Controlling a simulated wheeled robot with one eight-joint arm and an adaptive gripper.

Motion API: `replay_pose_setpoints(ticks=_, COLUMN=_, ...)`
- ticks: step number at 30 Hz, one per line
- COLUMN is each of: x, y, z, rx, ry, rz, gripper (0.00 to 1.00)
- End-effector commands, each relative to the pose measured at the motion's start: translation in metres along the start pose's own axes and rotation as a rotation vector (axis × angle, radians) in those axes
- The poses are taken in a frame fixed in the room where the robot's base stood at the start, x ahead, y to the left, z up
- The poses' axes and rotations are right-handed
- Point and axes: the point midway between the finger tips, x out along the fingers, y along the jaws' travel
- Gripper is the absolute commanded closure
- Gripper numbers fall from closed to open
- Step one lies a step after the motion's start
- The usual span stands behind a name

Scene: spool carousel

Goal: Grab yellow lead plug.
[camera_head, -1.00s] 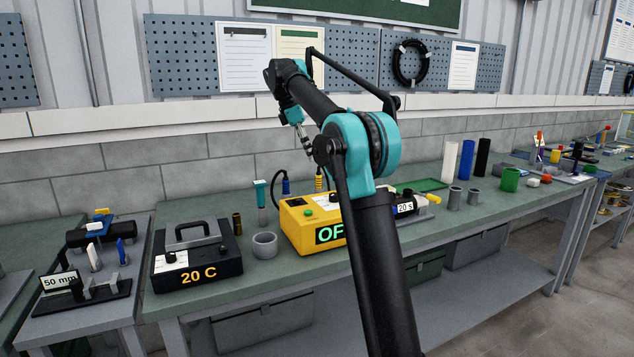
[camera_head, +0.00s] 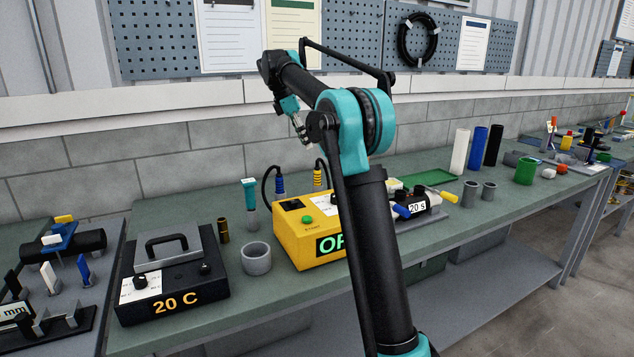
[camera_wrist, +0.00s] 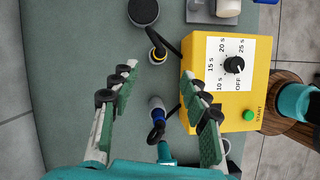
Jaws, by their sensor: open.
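The yellow lead plug (camera_head: 317,178) stands upright behind the yellow box (camera_head: 296,243), with a black lead on top. In the wrist view the yellow lead plug (camera_wrist: 157,54) shows as a dark round end with a yellow ring, just beyond my fingertips. The blue lead plug (camera_head: 280,185) stands to its left; in the wrist view the blue lead plug (camera_wrist: 157,118) lies between my fingers as seen from above. My gripper (camera_wrist: 160,74) is open and empty, pointing down. In the head view my gripper (camera_head: 301,133) hangs above the plugs, apart from them.
The yellow box has a dial (camera_wrist: 234,65) and a green button. A teal-topped tool (camera_head: 250,195), a grey ring (camera_head: 256,258) and a brass cylinder (camera_head: 223,230) stand left of it. A black 20 C box (camera_head: 172,280) is further left. The bench is clear behind it.

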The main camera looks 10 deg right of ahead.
Motion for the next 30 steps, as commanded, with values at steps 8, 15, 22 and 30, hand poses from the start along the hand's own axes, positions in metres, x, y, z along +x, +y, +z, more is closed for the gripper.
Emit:
replay_pose_setpoints(ticks=8, x=0.054, y=-0.001, z=0.000, rx=0.001, ry=0.000, rz=-0.001, gripper=0.54)
replay_pose_setpoints(ticks=15, x=0.075, y=0.000, z=0.000, rx=0.000, ry=0.000, rz=0.000, gripper=0.54)
replay_pose_setpoints(ticks=22, x=0.100, y=0.000, z=-0.004, rx=0.000, ry=0.000, rz=0.000, gripper=0.54)
replay_pose_setpoints(ticks=30, x=0.127, y=0.000, z=-0.005, rx=0.001, ry=0.000, rz=0.000, gripper=0.54)
